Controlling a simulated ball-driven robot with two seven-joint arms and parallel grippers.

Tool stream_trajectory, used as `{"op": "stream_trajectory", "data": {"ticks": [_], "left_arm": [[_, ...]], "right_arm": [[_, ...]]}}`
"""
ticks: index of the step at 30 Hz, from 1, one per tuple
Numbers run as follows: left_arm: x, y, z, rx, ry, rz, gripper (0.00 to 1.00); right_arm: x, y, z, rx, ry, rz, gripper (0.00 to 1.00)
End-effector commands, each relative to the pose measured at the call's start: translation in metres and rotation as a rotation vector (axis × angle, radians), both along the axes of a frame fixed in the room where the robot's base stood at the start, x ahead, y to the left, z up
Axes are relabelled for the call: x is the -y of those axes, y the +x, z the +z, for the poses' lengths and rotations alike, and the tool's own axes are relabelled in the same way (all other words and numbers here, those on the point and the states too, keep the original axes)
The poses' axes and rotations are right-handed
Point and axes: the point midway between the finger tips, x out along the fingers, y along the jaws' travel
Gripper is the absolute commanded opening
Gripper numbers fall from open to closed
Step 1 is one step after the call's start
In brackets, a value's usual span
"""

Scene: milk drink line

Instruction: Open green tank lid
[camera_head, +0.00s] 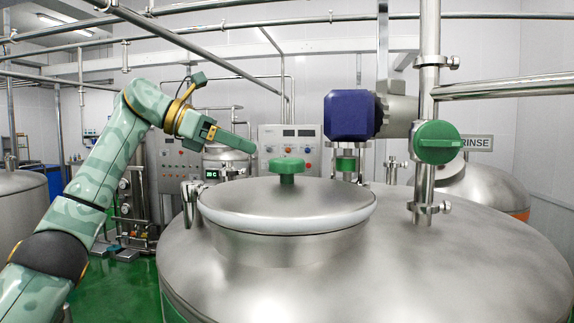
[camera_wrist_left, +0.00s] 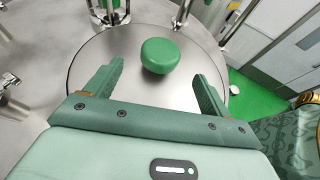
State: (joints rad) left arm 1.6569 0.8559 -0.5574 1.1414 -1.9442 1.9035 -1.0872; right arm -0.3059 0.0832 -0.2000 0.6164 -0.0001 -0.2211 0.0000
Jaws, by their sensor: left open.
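The steel tank lid (camera_head: 250,205) is round with a pale rim and lies closed on the neck of the large tank (camera_head: 430,270). Its green knob (camera_head: 287,168) stands upright at the middle of the lid. In the left wrist view the knob (camera_wrist_left: 160,56) shows ahead of the fingertips, roughly between their lines, with the lid (camera_wrist_left: 120,45) under it. My left gripper (camera_head: 252,146) is open and empty, above and to the left of the knob in the head view, apart from it. In the wrist view its two green fingers (camera_wrist_left: 160,78) are spread wide. My right gripper is not in view.
A blue motor (camera_head: 350,115) and a vertical steel pipe with a green valve cap (camera_head: 437,142) stand behind and right of the lid. A hinge or clamp (camera_head: 190,195) sits at the lid's left edge. A control panel (camera_head: 290,140) is behind. Space above the lid's front is clear.

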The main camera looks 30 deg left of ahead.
Motion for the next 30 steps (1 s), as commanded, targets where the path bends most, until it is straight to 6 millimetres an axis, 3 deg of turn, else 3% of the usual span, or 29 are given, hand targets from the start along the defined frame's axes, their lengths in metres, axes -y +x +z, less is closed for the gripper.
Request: {"op": "stream_trajectory", "data": {"ticks": [6,12,25,30], "left_arm": [[0.042,0.030,-0.021,-0.002,-0.001,-0.005,0.82],[0.066,0.048,-0.033,-0.001,-0.001,-0.003,0.82],[0.074,0.055,-0.037,0.001,-0.002,0.000,0.82],[0.074,0.055,-0.037,0.001,-0.001,0.000,0.35]], "right_arm": [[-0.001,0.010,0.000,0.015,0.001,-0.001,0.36],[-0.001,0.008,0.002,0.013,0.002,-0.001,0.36],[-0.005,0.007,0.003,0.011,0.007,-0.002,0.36],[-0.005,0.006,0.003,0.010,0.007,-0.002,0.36]]}}
